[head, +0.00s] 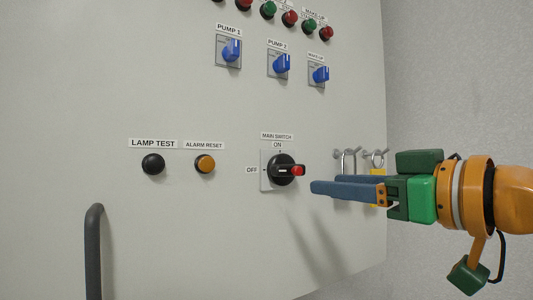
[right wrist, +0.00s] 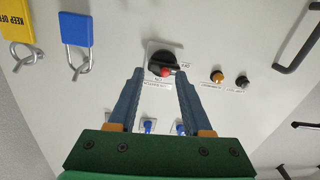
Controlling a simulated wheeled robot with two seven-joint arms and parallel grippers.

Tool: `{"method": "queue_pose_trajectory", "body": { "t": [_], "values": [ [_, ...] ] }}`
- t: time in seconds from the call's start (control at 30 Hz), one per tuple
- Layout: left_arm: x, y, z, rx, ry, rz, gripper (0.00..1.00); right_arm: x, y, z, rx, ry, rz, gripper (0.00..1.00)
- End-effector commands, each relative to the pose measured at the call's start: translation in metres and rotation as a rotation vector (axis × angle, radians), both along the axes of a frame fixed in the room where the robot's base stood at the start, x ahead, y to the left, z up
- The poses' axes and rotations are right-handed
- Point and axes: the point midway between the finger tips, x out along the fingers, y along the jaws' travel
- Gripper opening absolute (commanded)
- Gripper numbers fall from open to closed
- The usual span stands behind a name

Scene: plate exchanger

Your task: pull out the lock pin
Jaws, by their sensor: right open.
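The main switch (head: 281,170) is a black rotary handle on a light plate, with ON above and OFF to its left. A red-ended pin (head: 298,170), which looks like the lock pin, sits at the handle's right side. My right gripper (head: 322,184) is open and empty, coming in from the right with its blue fingers just right of and slightly below the pin. In the right wrist view, the red pin end (right wrist: 166,71) shows between the two fingertips, with the switch (right wrist: 163,61) behind it. Contact cannot be seen. My left gripper is out of view.
A black button (head: 153,164), an amber button (head: 205,164) and a dark handle (head: 93,250) are left. Blue knobs (head: 231,50) are above.

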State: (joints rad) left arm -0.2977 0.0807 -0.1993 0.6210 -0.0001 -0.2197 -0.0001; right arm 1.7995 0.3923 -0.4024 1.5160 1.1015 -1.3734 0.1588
Motion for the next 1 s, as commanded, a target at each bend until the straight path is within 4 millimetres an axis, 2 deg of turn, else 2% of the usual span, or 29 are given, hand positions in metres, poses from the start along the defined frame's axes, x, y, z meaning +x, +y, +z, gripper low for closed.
{"method": "queue_pose_trajectory", "body": {
  "t": [0.03,0.1,0.4,0.7,0.73,0.9,1.0],
  "values": [
    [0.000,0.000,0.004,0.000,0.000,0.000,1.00,-0.010,0.002,0.011,-0.015,-0.022,0.007,0.49],
    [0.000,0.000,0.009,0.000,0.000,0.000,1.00,-0.011,0.007,0.016,-0.024,-0.028,0.014,0.49],
    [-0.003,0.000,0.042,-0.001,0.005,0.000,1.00,0.033,0.042,0.015,-0.021,-0.024,0.012,0.49],
    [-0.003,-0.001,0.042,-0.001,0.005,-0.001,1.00,0.040,0.048,0.010,-0.020,-0.027,0.012,0.49],
    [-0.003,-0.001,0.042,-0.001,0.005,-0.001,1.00,0.040,0.048,0.010,-0.020,-0.027,0.012,0.47],
    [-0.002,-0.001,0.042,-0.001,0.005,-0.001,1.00,0.040,0.048,0.010,-0.020,-0.027,0.012,0.01],
    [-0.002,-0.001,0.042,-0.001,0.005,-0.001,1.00,0.040,0.047,0.011,-0.019,-0.028,0.011,0.00]
  ]
}}
